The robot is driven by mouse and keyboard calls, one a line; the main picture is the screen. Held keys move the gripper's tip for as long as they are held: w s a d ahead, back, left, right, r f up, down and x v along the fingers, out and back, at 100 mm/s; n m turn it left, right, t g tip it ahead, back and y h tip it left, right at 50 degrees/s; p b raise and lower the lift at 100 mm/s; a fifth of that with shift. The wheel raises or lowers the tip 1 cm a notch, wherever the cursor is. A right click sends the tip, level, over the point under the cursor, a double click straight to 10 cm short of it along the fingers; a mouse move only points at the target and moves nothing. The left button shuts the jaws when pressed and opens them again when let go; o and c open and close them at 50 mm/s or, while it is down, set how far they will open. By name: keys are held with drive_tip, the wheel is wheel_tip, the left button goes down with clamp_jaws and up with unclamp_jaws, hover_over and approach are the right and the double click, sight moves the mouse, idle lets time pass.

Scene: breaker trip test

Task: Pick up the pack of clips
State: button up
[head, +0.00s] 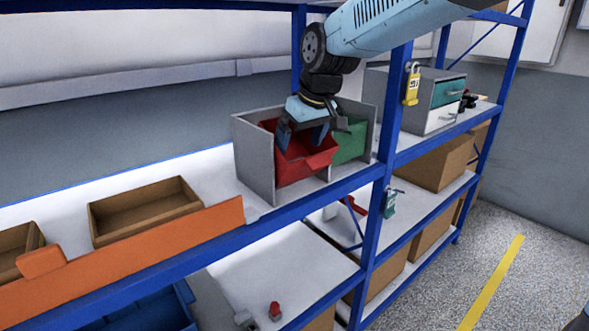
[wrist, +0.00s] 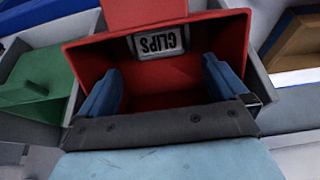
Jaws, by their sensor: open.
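A red bin (head: 294,166) stands in a grey open rack on the upper shelf, and it fills the middle of the wrist view (wrist: 85,60). A white label reading CLIPS (wrist: 158,41), upside down, shows at the bin's far side in the wrist view. I cannot tell whether it is on a pack or on the bin. No separate pack of clips is clearly visible. My gripper (head: 302,139) points down into the red bin. Its two blue fingers are spread wide in the wrist view (wrist: 160,72), with nothing seen between them.
A green bin (head: 350,143) sits right beside the red one, and the grey rack walls (head: 254,158) stand close around both. A blue post (head: 378,210) with a yellow padlock (head: 412,84) is to the right. Brown trays (head: 187,208) lie left.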

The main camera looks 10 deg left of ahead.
sight(296, 158)
drive_tip(key=x, duration=0.5)
drive_tip(key=shift+s+d+f, duration=0.1)
drive_tip(key=shift+s+d, duration=0.1)
drive_tip(key=shift+s, duration=0.05)
drive_tip(key=c, duration=1.1)
